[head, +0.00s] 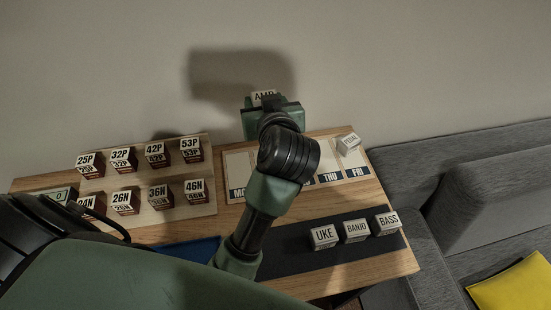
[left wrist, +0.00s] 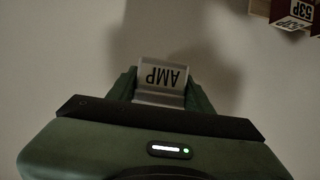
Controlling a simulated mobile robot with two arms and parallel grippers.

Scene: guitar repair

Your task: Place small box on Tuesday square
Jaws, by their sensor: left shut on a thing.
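My left gripper (head: 264,101) is shut on a small grey-white box labelled AMP (head: 263,95) and holds it up near the wall, above the back of the table. In the left wrist view the AMP box (left wrist: 162,82) sits between the two fingers (left wrist: 161,88). The weekday board (head: 238,165) lies below, with the ends of its label row reading MO, THU and FRI. My left arm covers the middle of the board, and I cannot see the Tuesday label. My right gripper is not in view.
A small white box (head: 348,143) stands at the Friday column. UKE (head: 323,236), BANJO (head: 355,230) and BASS (head: 387,223) boxes stand on a dark mat (head: 300,262) in front. Several red-and-white numbered boxes (head: 190,150) stand on a rack at left. A grey sofa (head: 480,180) is at right.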

